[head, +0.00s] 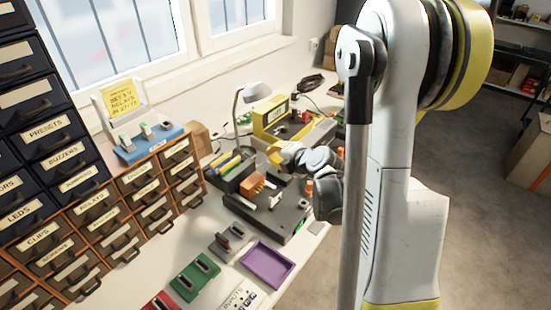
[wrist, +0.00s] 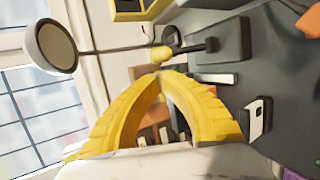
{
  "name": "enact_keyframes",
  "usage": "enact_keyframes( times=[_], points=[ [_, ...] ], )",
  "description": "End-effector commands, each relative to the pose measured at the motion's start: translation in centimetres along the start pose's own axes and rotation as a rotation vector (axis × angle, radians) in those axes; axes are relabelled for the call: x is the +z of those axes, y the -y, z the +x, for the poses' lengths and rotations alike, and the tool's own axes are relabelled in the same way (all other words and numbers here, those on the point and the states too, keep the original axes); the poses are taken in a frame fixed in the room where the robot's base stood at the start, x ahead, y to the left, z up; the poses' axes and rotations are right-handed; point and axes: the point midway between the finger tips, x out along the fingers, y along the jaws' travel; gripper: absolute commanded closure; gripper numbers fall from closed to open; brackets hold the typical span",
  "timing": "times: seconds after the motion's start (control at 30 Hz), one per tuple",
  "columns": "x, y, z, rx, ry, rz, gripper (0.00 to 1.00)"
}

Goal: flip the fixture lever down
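The fixture is a dark grey box (head: 284,222) on the bench in the head view, with an orange block and small pale parts on top. In the wrist view a lever with a yellow knob (wrist: 162,55) and a dark rod stands out from a grey block (wrist: 222,42). The wrist picture is turned sideways, and the lever looks upright. My gripper (wrist: 158,72) has its yellow fingers brought together at the tips, right by the knob. I cannot tell whether they touch it. In the head view my gripper (head: 275,152) is above the fixture's far side, and the lever is hidden.
A desk lamp (head: 253,91) and a yellow device (head: 272,117) stand behind the fixture. Labelled drawers (head: 150,195) line the left. A purple tray (head: 267,264), green module (head: 194,277) and grey switch module (head: 230,240) lie in front.

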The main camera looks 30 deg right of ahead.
Motion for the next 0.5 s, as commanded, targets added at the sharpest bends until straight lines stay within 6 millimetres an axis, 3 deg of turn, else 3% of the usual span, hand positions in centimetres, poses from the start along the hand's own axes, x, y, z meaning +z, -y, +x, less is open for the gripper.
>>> enact_keyframes(
  times=[0.2,0.5],
  points=[
    [-0.1,0.2,4.0,0.001,-0.002,0.0,1.0],
    [-0.1,0.0,5.8,0.0,-0.001,0.0,1.0]
  ],
)
